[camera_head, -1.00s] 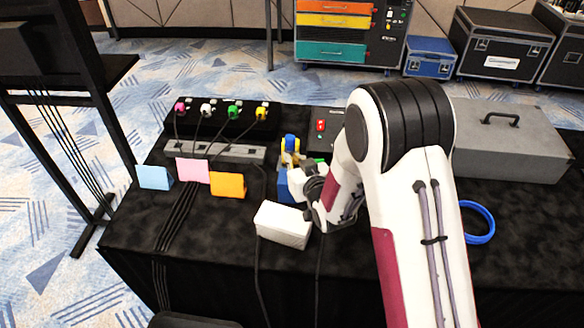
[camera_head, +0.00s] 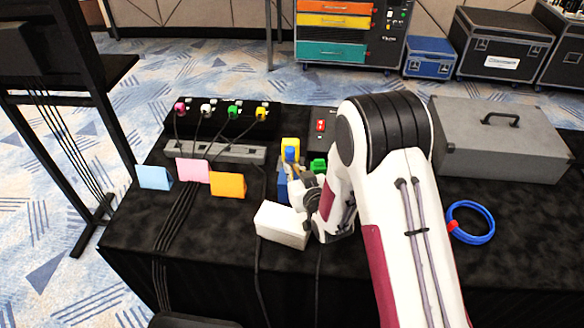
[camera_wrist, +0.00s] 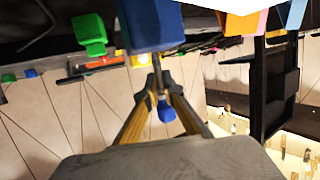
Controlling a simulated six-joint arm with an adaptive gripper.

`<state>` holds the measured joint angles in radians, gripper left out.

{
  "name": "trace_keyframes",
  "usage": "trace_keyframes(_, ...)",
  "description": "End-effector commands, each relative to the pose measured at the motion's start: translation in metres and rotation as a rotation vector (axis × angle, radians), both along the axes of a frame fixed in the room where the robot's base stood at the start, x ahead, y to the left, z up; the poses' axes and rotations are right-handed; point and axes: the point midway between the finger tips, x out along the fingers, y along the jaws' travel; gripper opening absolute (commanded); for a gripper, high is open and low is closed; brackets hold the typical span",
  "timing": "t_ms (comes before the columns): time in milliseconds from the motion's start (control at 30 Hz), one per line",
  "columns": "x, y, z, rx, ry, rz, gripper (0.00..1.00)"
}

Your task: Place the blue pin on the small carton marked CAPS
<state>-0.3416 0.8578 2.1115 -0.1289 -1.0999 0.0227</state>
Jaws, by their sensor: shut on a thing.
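In the head view the pin (camera_head: 291,154) shows as a small blue spot above my gripper (camera_head: 293,168), in front of a yellow block (camera_head: 290,142). A blue box (camera_head: 283,187) stands just left of my gripper and looms large in the wrist view (camera_wrist: 150,25). A small white carton (camera_head: 282,225) lies nearer the front. No CAPS marking is legible on either.
A green block (camera_head: 318,166) and a black box with a red switch (camera_head: 320,126) are right of and behind my gripper. Blue, pink and orange cards (camera_head: 228,184) stand to the left. A grey case (camera_head: 505,140) and a blue cable coil (camera_head: 471,222) lie to the right.

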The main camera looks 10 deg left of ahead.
Motion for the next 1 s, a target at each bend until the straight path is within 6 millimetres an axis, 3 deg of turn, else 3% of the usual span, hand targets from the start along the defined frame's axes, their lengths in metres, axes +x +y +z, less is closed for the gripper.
trace_keyframes(333,0.0,0.0,-0.0029,0.0,0.0,0.0,0.0)
trace_keyframes(400,0.0,0.0,-0.0031,0.0,0.0,0.0,0.2)
trace_keyframes(433,0.0,0.0,-0.003,0.0,0.0,0.0,0.24)
trace_keyframes(1000,-0.002,-0.0011,0.0005,0.0,0.002,0.0,0.24)
